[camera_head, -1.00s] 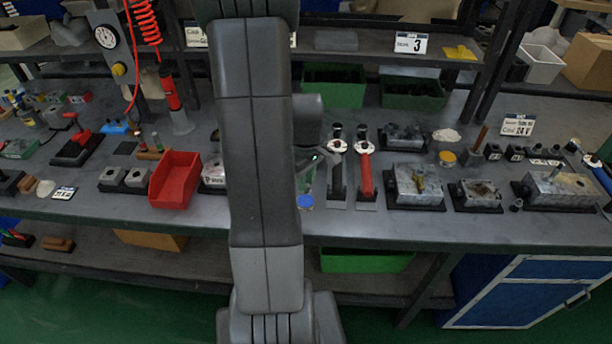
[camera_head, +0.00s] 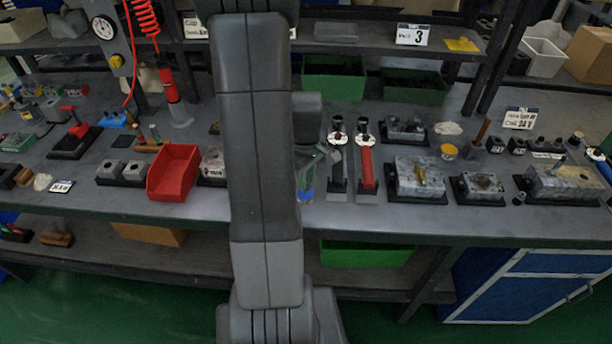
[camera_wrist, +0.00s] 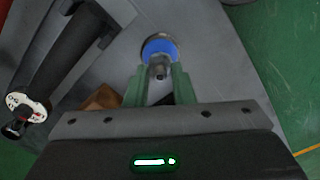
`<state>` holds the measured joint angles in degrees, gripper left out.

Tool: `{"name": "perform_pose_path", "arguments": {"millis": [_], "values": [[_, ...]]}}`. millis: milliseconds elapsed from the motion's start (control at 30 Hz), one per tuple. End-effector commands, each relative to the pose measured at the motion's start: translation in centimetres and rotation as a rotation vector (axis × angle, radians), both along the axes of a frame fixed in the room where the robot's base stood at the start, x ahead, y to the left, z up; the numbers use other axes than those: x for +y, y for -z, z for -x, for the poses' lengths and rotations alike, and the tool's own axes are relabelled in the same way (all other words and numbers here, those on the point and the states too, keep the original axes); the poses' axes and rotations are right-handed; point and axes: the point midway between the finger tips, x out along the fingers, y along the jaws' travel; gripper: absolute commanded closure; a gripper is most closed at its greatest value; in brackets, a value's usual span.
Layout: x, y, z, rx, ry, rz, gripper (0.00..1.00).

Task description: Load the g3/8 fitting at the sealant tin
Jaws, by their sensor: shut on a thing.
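My gripper (camera_wrist: 159,84) has green fingers shut on a small grey metal fitting (camera_wrist: 158,68), which I take to be the g3/8 fitting. A round blue tin (camera_wrist: 152,45), which looks like the sealant tin, is just beyond the fitting in the wrist view. The fitting's tip overlaps the tin's near part; whether they touch I cannot tell. In the head view the blue tin (camera_head: 305,197) stands near the bench's front edge, just right of my arm. My gripper (camera_head: 304,181) shows there right above it, partly hidden by my arm. The fitting is not clear in that view.
Two black and red-handled tools (camera_head: 367,170) stand in holders right of the tin. A dark tool (camera_wrist: 62,60) lies left of my gripper in the wrist view. Metal valve blocks (camera_head: 420,178) sit farther right; a red bin (camera_head: 174,174) stands left of my arm.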

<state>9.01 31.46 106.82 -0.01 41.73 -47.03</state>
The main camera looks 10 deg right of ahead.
Motion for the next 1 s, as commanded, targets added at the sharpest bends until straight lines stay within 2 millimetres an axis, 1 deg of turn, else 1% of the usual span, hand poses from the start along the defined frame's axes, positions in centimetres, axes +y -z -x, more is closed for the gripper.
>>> {"name": "perform_pose_path", "arguments": {"millis": [800, 1000], "values": [[0.0, 1.01, 0.0, 0.0, 0.0, 0.0, 0.96], [0.0, 0.94, 0.0, 0.0, 0.0, 0.0, 0.96]]}}
